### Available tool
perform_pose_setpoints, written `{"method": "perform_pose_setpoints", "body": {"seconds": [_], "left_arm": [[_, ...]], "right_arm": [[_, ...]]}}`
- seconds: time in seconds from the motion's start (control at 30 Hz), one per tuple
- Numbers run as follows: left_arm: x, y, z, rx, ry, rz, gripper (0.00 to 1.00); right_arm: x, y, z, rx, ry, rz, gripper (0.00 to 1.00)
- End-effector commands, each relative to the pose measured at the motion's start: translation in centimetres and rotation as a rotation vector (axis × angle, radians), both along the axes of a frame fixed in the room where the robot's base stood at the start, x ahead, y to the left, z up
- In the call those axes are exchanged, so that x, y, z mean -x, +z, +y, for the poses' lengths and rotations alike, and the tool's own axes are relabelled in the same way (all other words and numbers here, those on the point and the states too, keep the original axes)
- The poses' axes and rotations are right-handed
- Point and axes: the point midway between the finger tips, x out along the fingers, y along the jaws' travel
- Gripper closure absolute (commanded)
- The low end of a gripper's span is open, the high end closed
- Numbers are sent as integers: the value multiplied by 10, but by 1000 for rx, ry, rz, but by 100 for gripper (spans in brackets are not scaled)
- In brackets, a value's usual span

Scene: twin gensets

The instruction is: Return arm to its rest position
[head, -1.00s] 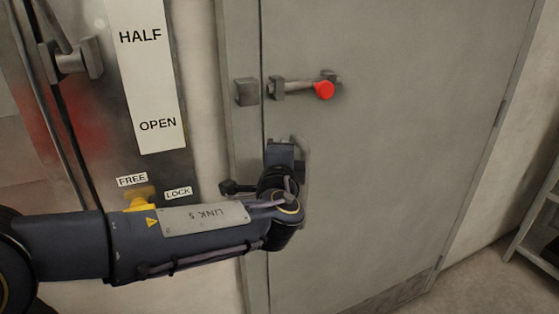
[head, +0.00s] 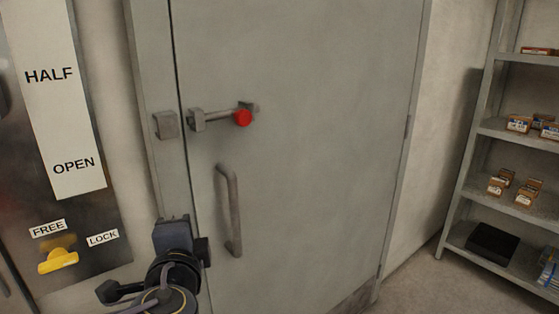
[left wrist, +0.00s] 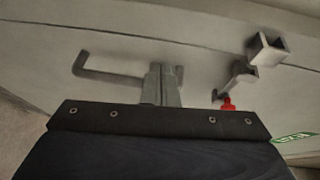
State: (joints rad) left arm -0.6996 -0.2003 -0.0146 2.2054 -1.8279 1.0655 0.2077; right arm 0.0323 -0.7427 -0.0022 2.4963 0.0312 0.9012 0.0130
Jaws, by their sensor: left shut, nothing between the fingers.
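My left arm comes in at the bottom left of the head view. Its gripper (head: 175,228) is in front of the door frame, left of the door's vertical pull handle (head: 230,212). In the left wrist view the fingers (left wrist: 161,84) are shut together and empty. The handle also shows there (left wrist: 110,72), left of and partly behind the fingers. I cannot tell the exact gap to the door. My right gripper is not in view.
The grey door (head: 310,130) is closed, with a red-knobbed latch bar (head: 243,118) above the handle. A panel marked HALF and OPEN with a yellow knob (head: 58,260) is at left. Shelves (head: 490,135) with small boxes stand at right. Floor shows at lower right.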

Motion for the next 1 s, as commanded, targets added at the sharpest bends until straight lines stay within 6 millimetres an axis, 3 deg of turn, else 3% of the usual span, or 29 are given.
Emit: {"method": "perform_pose_setpoints", "body": {"seconds": [0.1,0.2,0.3,0.43,0.6,0.87,0.9,1.0], "left_arm": [[22,-52,47,187,133,175,100],[59,-108,76,430,266,355,100],[101,-154,82,700,381,499,100],[143,-188,67,1025,487,614,100],[172,-204,40,1353,560,672,100],[188,-201,4,1766,612,664,100],[188,-182,3,1769,610,668,100],[188,-158,3,1760,608,672,100]], "right_arm": [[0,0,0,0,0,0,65],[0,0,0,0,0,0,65],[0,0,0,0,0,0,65],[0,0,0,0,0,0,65],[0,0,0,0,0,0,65],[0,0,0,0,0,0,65],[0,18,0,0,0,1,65],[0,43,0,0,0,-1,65]]}}
